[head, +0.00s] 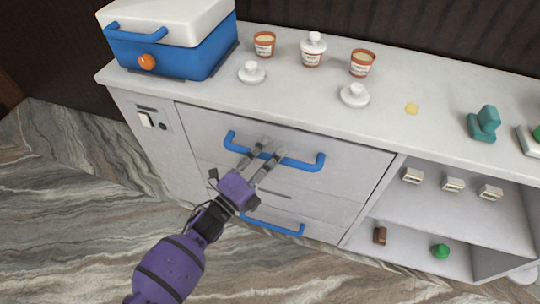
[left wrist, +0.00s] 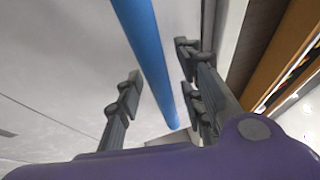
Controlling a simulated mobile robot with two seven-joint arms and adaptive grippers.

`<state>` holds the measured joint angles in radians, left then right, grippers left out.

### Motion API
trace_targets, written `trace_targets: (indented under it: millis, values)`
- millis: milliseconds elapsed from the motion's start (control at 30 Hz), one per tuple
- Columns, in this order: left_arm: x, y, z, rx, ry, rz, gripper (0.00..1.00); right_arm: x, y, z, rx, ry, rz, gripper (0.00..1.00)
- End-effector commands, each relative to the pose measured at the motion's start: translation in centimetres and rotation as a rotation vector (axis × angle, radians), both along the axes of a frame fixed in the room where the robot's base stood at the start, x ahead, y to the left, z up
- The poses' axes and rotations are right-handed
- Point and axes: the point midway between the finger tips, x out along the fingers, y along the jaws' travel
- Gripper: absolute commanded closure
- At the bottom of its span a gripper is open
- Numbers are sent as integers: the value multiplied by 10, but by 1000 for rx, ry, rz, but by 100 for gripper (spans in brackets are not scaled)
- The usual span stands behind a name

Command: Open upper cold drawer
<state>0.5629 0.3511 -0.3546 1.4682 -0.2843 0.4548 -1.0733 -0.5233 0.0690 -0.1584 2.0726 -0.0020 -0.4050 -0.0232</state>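The upper cold drawer (head: 215,128) is a pale front in the counter and looks shut. Its blue bar handle (head: 305,164) runs across the front. My left gripper (head: 267,152) reaches the handle near its middle, with its fingers apart. In the left wrist view the blue handle (left wrist: 152,55) passes between the open fingers (left wrist: 160,90), with gaps showing on both sides. I cannot tell whether any finger touches it. My right gripper is not in view.
A lower drawer with a blue handle (head: 272,225) sits below. Open shelves (head: 465,215) with small items are at the right. A blue and white cooler (head: 170,50), cups, lids and a teal object (head: 484,124) stand on the countertop (head: 300,75). The floor (head: 70,200) in front is clear.

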Motion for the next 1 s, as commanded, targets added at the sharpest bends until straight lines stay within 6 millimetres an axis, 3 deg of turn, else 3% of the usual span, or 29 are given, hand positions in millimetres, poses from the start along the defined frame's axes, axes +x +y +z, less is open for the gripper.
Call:
trace_targets:
  millis: [233, 500, 1000]
  values:
    - [1, -1, 0, 0, 1, 0, 66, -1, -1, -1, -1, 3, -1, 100]
    - [1, 0, 0, 0, 1, 1, 100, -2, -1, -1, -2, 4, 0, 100]
    - [-7, 2, -1, 2, 2, 1, 100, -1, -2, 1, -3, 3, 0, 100]
